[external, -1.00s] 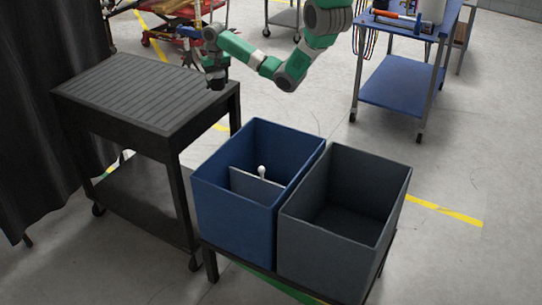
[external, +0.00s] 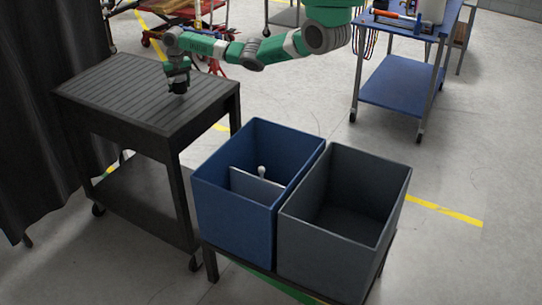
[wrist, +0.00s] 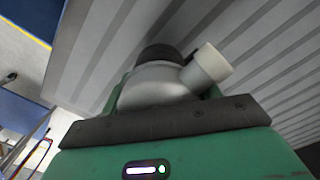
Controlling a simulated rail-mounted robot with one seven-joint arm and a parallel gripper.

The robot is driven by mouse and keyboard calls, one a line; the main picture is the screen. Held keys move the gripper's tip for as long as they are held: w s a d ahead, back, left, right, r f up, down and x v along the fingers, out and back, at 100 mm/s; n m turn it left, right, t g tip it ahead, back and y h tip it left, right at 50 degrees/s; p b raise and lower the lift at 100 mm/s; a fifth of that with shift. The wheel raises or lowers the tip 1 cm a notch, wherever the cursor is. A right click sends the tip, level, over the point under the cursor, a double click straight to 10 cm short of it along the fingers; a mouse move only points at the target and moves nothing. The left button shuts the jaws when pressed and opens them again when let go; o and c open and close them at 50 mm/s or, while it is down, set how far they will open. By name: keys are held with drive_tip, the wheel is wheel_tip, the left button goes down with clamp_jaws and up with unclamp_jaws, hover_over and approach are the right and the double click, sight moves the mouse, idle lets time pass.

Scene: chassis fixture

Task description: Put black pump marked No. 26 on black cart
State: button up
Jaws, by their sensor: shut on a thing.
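The black cart (external: 115,95) stands at the left in the external view, with a ribbed, bare top. My gripper (external: 179,85) points down over the right part of this top. It is shut on the pump (wrist: 160,85); the wrist view shows a silver-grey rounded body, a dark part behind it and a pale spout to the right. No number is readable. In the external view the pump is a small dark shape under the gripper, and I cannot tell whether it touches the top. The ribbed top (wrist: 275,60) fills most of the wrist view. The fingertips are hidden there.
A blue bin (external: 233,210) with a divider (external: 250,187) and a small white-topped thing (external: 262,171) stands right of the cart. A grey bin (external: 325,245) is beside it and looks empty. A blue cart (external: 400,85) stands at the back right.

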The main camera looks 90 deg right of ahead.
sight(181, 90)
wheel_tip(181, 90, down, 3)
drive_tip(key=shift+s+f+b, duration=0.1)
drive_tip(key=shift+f+b, duration=0.1)
drive_tip(key=shift+b, duration=0.3)
drive_tip(key=o, duration=1.4)
drive_tip(key=shift+c, duration=0.2)
wheel_tip(181, 90, up, 12)
drive_tip(key=p, duration=0.3)
